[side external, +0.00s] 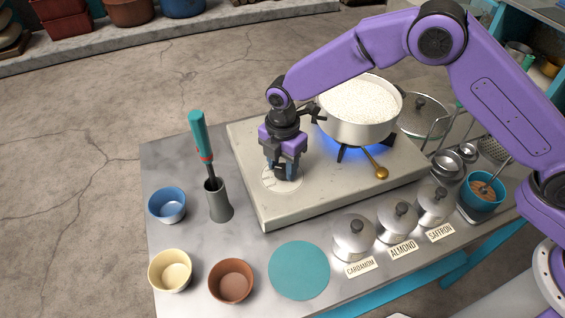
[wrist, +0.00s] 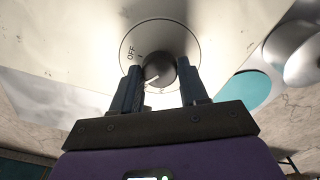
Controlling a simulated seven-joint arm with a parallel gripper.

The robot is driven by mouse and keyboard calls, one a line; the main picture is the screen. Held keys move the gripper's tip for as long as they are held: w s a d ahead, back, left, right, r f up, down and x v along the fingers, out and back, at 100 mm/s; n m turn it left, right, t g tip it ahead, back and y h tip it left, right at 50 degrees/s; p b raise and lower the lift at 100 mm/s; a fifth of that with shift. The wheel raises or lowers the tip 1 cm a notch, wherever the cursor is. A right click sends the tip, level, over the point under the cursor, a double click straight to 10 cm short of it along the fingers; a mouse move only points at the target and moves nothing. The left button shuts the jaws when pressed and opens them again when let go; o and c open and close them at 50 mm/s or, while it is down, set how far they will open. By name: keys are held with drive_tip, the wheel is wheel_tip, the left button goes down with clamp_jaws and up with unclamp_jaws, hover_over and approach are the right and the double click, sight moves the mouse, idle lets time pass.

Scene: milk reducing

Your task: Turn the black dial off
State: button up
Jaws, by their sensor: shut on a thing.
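The black dial (wrist: 158,68) sits on a round marked plate on top of the stove (side external: 330,190). In the wrist view the dial lies between my two fingers, with a white pointer line on it and the word OFF on the plate to its upper left. The pointer is not at the OFF mark. My gripper (side external: 283,168) points down over the dial in the side external view and is shut on it, hiding most of it there. A blue flame (side external: 341,146) burns under a pot (side external: 357,120) of white liquid on the stove.
A grey holder (side external: 219,203) with a teal-handled tool stands left of the stove. Several bowls, a teal mat (side external: 299,270) and lidded metal jars (side external: 353,238) stand in front.

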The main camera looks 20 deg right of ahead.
sight(283, 169)
drive_tip(key=m, duration=0.5)
drive_tip(key=shift+m, duration=0.3)
drive_tip(key=m, duration=0.5)
drive_tip(key=shift+m, duration=0.3)
drive_tip(key=o, duration=1.1)
drive_tip(key=shift+c, duration=0.2)
wheel_tip(283, 169, up, 18)
drive_tip(key=shift+f, duration=0.25)
